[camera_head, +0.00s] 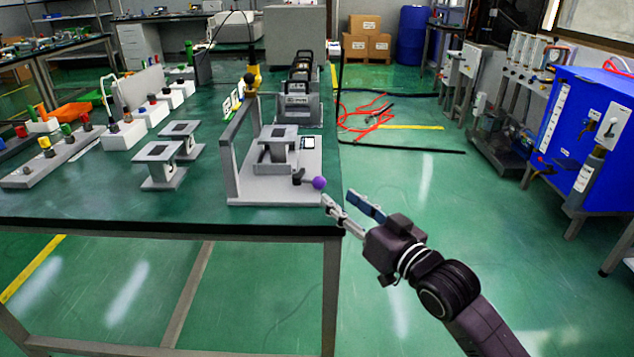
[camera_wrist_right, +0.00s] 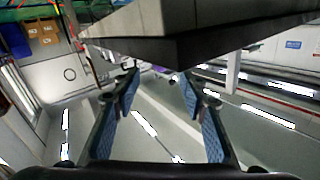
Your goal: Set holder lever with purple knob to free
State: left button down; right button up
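The purple knob (camera_head: 319,183) sits at the end of a short dark lever (camera_head: 303,178) at the front right corner of the grey holder (camera_head: 275,190), near the table's right edge. The knob stands out to the right of the holder's base. My right gripper (camera_head: 352,203) is open and empty, just right of and slightly below the knob in the head view, apart from it. In the right wrist view the open fingers (camera_wrist_right: 158,85) point toward the table's underside and edge; a small purple patch shows between the fingertips. My left gripper is not in view.
The green table (camera_head: 150,208) holds two small stands (camera_head: 165,165), rows of coloured-knob blocks (camera_head: 60,150) and a dark-handled device (camera_head: 297,100). A grey post and bar frame (camera_head: 232,165) stands at the holder's left.

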aim_at(323, 185)
jog(key=b+x, duration=0.1)
jog(key=x, duration=0.4)
jog(key=shift+w+a, duration=0.2)
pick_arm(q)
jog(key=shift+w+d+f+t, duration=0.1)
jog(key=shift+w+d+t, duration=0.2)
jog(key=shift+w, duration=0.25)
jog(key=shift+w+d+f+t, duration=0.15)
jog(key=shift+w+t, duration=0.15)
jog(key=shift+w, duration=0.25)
pick_arm(e)
jog(key=shift+w+a+r, duration=0.1)
jog(key=shift+w+a, duration=0.2)
jog(key=shift+w, duration=0.2)
jog(key=shift+c, duration=0.7)
